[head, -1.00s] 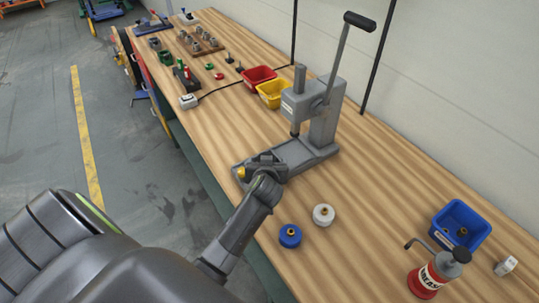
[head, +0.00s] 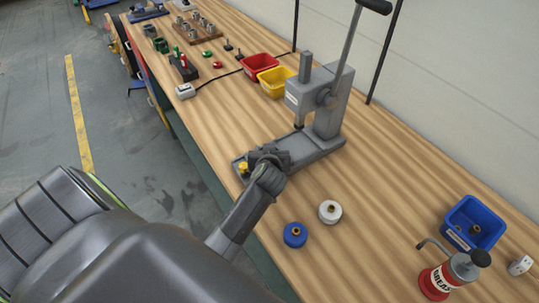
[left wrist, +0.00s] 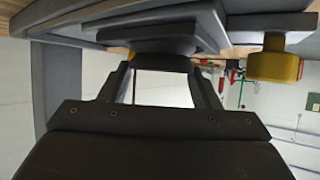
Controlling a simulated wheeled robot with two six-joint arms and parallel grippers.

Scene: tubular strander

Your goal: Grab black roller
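My left gripper (head: 262,158) is at the front end of the grey press base (head: 308,150), low over it. In the left wrist view a dark, round-edged piece, seemingly the black roller (left wrist: 160,62), sits against the grey press plate, between the tips of my two fingers (left wrist: 160,75). The fingers stand apart, one on each side of it. Whether they press on it cannot be told. In the head view the gripper hides this piece. A yellow knob (head: 243,167) is beside the gripper; it also shows in the left wrist view (left wrist: 275,62). My right gripper is not in view.
A blue roller (head: 295,234) and a white roller (head: 330,211) stand on the wooden bench nearby. A blue bin (head: 455,234) and a red grease can (head: 437,282) are at right. A yellow bin (head: 272,84) and a red bin (head: 257,70) are behind the press.

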